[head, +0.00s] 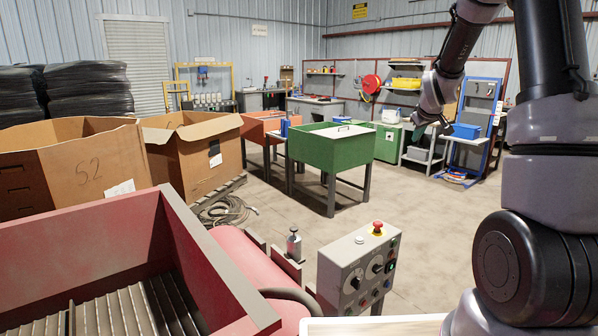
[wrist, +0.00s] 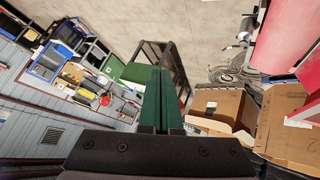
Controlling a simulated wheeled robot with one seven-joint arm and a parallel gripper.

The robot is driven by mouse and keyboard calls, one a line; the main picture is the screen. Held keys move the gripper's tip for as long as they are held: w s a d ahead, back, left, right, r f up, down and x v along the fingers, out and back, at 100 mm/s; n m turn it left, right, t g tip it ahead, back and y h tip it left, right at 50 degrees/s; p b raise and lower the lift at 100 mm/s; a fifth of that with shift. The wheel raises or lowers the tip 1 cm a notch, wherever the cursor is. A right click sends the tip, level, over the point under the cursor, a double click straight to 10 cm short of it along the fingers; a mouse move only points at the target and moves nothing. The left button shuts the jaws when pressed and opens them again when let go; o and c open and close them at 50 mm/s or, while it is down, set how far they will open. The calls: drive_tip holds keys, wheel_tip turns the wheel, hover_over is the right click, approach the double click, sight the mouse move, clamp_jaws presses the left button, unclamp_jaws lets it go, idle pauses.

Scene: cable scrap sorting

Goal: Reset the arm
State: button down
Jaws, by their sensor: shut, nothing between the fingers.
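My gripper (head: 418,131) is raised in the air at the upper right of the head view, at the end of my bent arm. In the wrist view my gripper (wrist: 160,72) shows two dark green fingers pressed together, with nothing between them. The fingers stand clear of every surface. In the wrist view they overlap the green bin in the background and hide part of it.
A red hopper (head: 95,240) with slats fills the lower left. A grey control box (head: 345,275) with a red button stands right of it. Cardboard boxes (head: 95,165) stand behind. A green bin (head: 315,155) stands mid-floor. Open floor (head: 410,225) lies right of it.

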drive_tip(key=s+a+r+m+y, duration=0.1)
drive_tip(key=s+a+r, duration=0.25)
drive_tip(key=s, duration=0.25)
drive_tip(key=s+a+r+m, duration=0.2)
drive_tip(key=s+r, duration=0.3)
drive_tip(key=s, duration=0.1)
drive_tip(key=s+a+r+m+y, duration=0.1)
drive_tip(key=s+a+r, duration=0.1)
drive_tip(key=s+r, duration=0.3)
drive_tip(key=s+a+m+g, duration=0.1)
drive_tip(key=s+a+m, duration=0.1)
drive_tip(key=s, duration=0.8)
drive_tip(key=s+a+m+y, duration=0.1)
drive_tip(key=s+a, duration=0.3)
drive_tip(key=s, duration=0.7)
drive_tip(key=shift+a+f+m+g+y, duration=0.15)
drive_tip(key=shift+m+g+y, duration=0.15)
drive_tip(key=shift+m+g, duration=0.1)
